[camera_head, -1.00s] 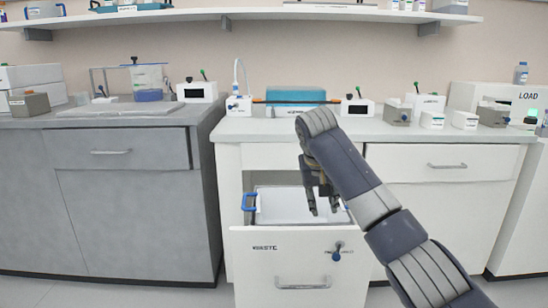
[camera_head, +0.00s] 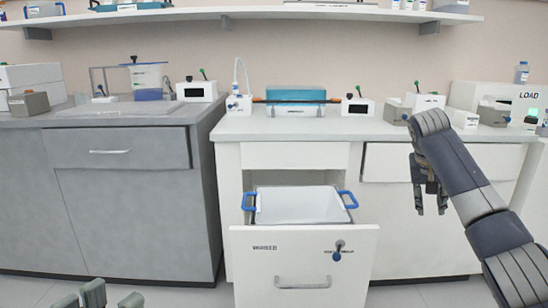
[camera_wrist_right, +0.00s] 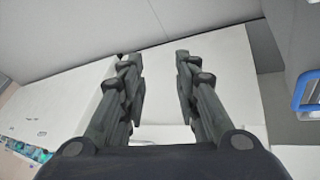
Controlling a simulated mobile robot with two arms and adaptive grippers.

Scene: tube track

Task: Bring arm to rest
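My right gripper (camera_head: 431,197) hangs in front of the white cabinet, to the right of the open waste drawer. In the right wrist view its two fingers (camera_wrist_right: 158,85) stand apart with nothing between them. My left gripper (camera_head: 100,298) shows only in part at the bottom left edge of the head view. Its fingertips look spread, and nothing is seen between them.
The waste drawer (camera_head: 318,240) stands pulled out, with a white bin (camera_head: 300,205) with blue handles inside. The counter (camera_head: 300,127) above holds a blue rack (camera_head: 296,95) and several small devices. A grey cabinet (camera_head: 120,210) stands left.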

